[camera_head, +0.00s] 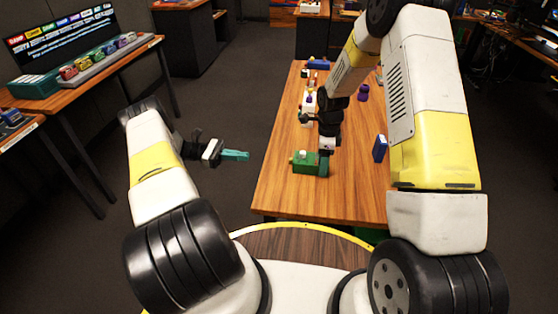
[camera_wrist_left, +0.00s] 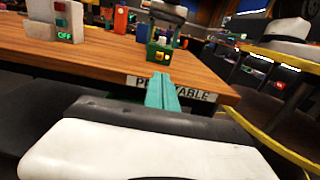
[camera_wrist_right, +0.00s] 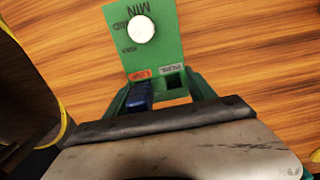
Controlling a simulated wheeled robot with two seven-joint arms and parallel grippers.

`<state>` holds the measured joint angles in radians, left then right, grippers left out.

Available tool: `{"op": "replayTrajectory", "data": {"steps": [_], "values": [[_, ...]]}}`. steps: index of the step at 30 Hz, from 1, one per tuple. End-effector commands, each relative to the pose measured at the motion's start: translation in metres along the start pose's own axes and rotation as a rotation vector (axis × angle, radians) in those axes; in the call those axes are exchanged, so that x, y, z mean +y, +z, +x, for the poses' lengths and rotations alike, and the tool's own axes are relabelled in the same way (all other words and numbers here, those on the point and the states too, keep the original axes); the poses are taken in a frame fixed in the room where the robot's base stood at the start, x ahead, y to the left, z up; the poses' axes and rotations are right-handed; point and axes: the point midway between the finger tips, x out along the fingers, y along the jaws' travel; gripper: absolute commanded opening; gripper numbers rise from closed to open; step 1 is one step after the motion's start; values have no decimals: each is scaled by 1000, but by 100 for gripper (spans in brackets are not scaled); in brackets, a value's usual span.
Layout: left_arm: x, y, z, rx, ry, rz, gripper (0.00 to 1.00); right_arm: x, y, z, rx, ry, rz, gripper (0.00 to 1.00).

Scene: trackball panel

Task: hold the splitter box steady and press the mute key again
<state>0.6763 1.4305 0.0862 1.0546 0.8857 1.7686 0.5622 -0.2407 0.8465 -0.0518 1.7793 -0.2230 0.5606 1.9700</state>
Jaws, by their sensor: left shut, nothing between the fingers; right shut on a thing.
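A green box (camera_head: 305,167) with a white knob, apparently the splitter box, sits near the front of the wooden table. In the right wrist view the green box (camera_wrist_right: 165,55) shows MIN and MAX marks, and a blue plug (camera_wrist_right: 140,96) at the LINK socket beside an empty dark socket. My right gripper (camera_head: 325,160) is shut on its right end. My left gripper (camera_head: 235,155) is shut and empty, left of the table's edge; its teal fingers (camera_wrist_left: 161,92) show in the left wrist view. A pale box (camera_wrist_left: 55,22) there has a red button and a green OFF display. I cannot identify the mute key.
A side table (camera_head: 120,62) at the far left holds a display and a row of coloured items.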

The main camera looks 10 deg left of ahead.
Motion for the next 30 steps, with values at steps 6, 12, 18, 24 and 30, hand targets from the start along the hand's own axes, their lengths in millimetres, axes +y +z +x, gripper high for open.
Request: {"op": "replayTrajectory", "data": {"steps": [6, 12, 18, 24, 30], "values": [[0, 0, 15, -2, -1, -1, 0, 0, 0, 0, 0, -1, 0, 18], [0, 1, 55, -2, -3, -1, 0, 0, 0, 0, 0, -1, 0, 18], [0, 1, 97, 0, -2, -1, 0, 0, 0, 0, 0, -1, 0, 18], [0, 0, 127, 0, -1, 0, 0, 0, 0, 0, 0, -1, 0, 18], [0, 0, 140, 1, 1, 1, 0, 0, 0, 0, 0, 0, 0, 18]]}}
